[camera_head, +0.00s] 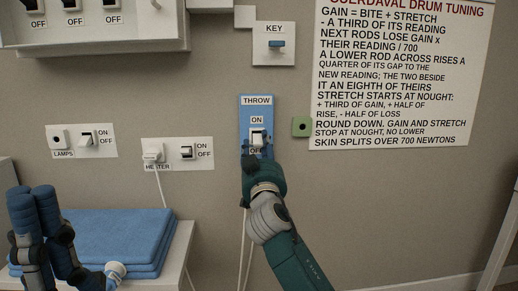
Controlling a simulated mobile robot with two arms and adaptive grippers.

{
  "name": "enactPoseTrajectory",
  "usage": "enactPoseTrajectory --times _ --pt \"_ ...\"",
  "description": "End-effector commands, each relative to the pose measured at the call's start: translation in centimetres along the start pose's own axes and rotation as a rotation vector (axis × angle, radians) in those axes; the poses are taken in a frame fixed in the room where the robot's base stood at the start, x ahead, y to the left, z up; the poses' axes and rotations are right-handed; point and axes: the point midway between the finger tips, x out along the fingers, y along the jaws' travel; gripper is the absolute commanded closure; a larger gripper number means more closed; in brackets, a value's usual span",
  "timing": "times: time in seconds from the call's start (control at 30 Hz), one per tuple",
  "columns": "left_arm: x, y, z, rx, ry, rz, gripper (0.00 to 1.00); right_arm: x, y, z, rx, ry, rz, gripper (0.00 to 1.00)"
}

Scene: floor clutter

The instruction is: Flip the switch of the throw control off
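The throw control is a blue plate (246,122) on the wall, labelled THROW at the top, ON above its switch and OFF below. Its white switch (257,138) sits mid-plate; its lower end is close to my gripper, and its exact tilt is hard to tell. My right gripper (257,158), teal with dark tips, is at the lower part of the plate, partly covering the OFF label. Whether it touches the switch, and how far its fingers are apart, is unclear. My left gripper (34,205) is at the lower left, far from the plate; its finger opening is unclear.
Lamps (86,140) and heater (187,152) switches are left of the plate. Folded blue cloths (120,235) lie at lower left. Cords hang below the plate.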

Motion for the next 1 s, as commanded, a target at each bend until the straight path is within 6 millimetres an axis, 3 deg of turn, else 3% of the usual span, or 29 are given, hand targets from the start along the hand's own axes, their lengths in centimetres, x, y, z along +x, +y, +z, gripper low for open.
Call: enactPoseTrajectory --times 0.27,0.7,1.0 --pt "0.0 0.0 0.0 0.000 0.000 -0.001 1.00 -2.4 -0.1 0.1 0.004 -0.001 -0.001 0.60" --pt "0.0 0.0 0.0 0.000 0.000 0.000 1.00 -10.5 0.0 0.1 0.003 -0.002 0.000 0.60" --pt "0.0 0.0 0.0 0.000 0.000 0.000 1.00 -12.1 0.1 0.1 -0.001 -0.001 0.002 0.60"
